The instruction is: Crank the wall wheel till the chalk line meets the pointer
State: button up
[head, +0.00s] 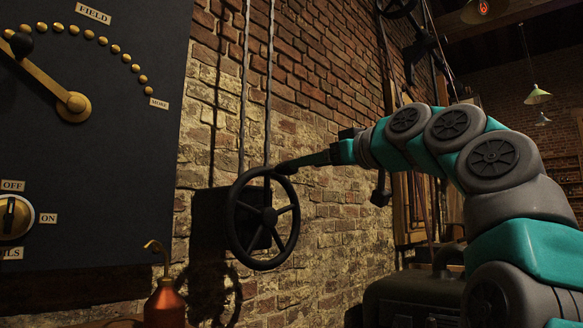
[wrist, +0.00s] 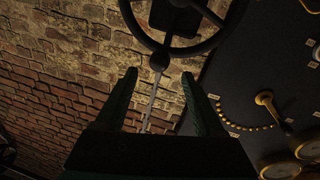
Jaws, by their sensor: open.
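The wall wheel (head: 233,222) is a dark spoked handwheel on a dark mount against the brick wall. It also shows at the top of the wrist view (wrist: 133,25). A dark rounded knob (wrist: 159,61) on its rim lies between my fingertips in the wrist view, with gaps on both sides. My gripper (head: 303,160) reaches in from the right to the wheel's upper right rim; its two fingers (wrist: 159,73) are spread apart and hold nothing. I cannot make out a chalk line or a pointer in either view.
A black panel (head: 100,200) with a brass lever (head: 45,78) and an ON/OFF dial (head: 14,216) stands left of the wheel. A red oil can (head: 165,305) stands below. Pipes (head: 244,90) run up the wall above the wheel. A dark machine (head: 405,295) sits lower right.

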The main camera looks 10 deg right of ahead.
aim_at(293, 173)
jog(key=p+x, duration=0.1)
jog(key=x, duration=0.5)
jog(key=shift+w, duration=0.15)
jog(key=shift+c, duration=0.4)
grip_shut()
dwell(0.8)
